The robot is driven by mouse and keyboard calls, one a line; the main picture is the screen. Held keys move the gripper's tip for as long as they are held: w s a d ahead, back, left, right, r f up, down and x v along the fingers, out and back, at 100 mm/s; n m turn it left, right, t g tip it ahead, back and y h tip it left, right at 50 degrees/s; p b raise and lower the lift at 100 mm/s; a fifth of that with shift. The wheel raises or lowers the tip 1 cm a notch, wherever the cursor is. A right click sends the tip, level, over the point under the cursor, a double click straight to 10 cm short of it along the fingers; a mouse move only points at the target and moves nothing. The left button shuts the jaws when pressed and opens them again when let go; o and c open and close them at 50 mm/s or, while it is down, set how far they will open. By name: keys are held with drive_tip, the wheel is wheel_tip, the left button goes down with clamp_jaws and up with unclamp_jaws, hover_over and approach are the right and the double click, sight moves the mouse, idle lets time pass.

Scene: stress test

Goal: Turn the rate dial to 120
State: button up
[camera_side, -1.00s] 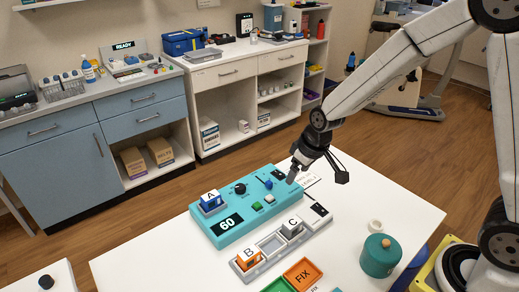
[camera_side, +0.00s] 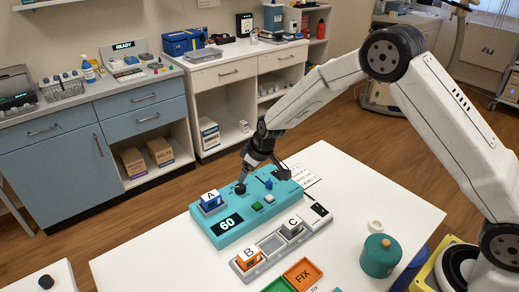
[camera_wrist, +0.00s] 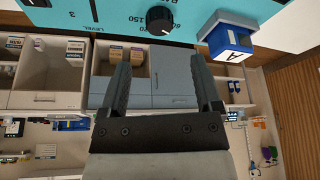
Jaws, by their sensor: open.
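The teal console (camera_side: 226,206) lies on the white table, and its display (camera_side: 227,223) reads 60. The black rate dial (camera_side: 240,187) is on its top face, near the back edge. The dial also shows at the top of the wrist view (camera_wrist: 159,20), with a 150 mark to its left. I cannot read its pointer for certain. My gripper (camera_side: 265,176) is above the console, one finger close to the dial in the side view. In the wrist view my gripper (camera_wrist: 160,60) is open and empty, with the dial beyond the fingertips, between their lines.
A blue block marked A (camera_side: 210,199) sits on the console beside the dial. A green button (camera_side: 257,206) and a blue knob (camera_side: 269,184) are also on it. A grey tray (camera_side: 260,262) with blocks B and C lies in front. A teal jar (camera_side: 380,258) stands right.

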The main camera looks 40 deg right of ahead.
sight(240, 186)
drive_tip(key=shift+x, duration=3.85)
drive_tip(key=shift+w, duration=0.1)
clamp_jaws()
